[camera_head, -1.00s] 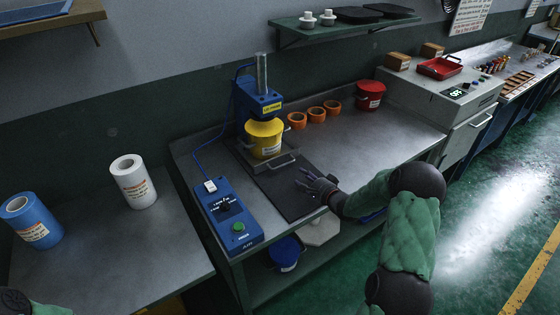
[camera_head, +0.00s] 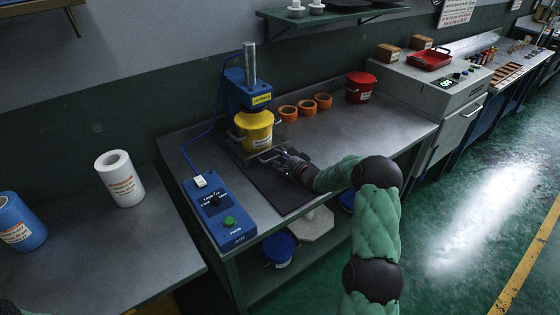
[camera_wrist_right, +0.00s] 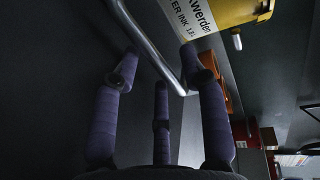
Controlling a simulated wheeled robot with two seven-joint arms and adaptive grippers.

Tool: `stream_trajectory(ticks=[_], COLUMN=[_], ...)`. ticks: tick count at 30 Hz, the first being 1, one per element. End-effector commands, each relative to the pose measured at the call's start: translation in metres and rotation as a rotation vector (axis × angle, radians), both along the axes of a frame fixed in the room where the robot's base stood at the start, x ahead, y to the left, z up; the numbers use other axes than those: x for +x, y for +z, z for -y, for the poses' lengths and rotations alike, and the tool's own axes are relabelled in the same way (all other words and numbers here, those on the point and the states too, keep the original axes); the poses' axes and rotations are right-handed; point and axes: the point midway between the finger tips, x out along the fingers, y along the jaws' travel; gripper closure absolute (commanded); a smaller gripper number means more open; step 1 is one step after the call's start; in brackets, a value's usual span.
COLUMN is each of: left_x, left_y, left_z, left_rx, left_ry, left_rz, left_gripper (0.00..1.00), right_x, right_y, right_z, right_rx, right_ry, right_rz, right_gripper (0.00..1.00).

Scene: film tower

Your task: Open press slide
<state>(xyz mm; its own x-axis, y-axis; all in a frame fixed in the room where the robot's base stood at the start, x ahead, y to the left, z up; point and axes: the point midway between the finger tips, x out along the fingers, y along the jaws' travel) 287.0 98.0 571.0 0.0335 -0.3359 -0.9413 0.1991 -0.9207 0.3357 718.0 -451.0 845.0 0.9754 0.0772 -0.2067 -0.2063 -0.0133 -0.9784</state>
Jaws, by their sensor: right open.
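The blue press (camera_head: 246,92) stands at the back of the metal bench. A yellow bucket (camera_head: 255,133) sits under its head on the slide plate. The slide's metal handle (camera_head: 268,154) sticks out at the front above a dark mat. My right gripper (camera_head: 285,160) is at the handle with its fingers open. In the right wrist view, the handle (camera_wrist_right: 148,42) passes across between the spread fingers of the gripper (camera_wrist_right: 160,72), and the bucket (camera_wrist_right: 222,14) is just beyond. I cannot tell whether a finger touches the bar. My left gripper is out of view.
A blue control box (camera_head: 218,210) with a green button lies left of the dark mat (camera_head: 275,188). Several orange rings (camera_head: 306,107) and a red bucket (camera_head: 361,87) stand right of the press. A white roll (camera_head: 120,178) is on the left bench.

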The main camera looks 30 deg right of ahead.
Motion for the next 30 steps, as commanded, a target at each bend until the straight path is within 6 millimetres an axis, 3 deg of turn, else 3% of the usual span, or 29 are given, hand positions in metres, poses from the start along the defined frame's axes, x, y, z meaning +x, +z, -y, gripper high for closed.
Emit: stream_trajectory(ticks=[6, 11, 22, 30], left_x=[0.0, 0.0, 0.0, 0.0], left_y=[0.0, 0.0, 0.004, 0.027], left_z=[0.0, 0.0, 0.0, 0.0], left_rx=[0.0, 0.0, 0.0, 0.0], left_ry=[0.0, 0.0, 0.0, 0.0], left_rz=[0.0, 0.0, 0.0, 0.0], left_gripper=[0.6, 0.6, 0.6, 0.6], right_x=[0.0, 0.0, -0.007, -0.052], right_y=[0.0, 0.0, 0.0, 0.003], right_z=[0.0, 0.0, 0.001, 0.005], right_rx=[0.0, 0.0, 0.0, 0.003], right_ry=[0.0, 0.0, -0.001, -0.003], right_rz=[0.0, -0.001, -0.004, -0.006], right_gripper=[0.57, 0.99, 1.0, 1.0])
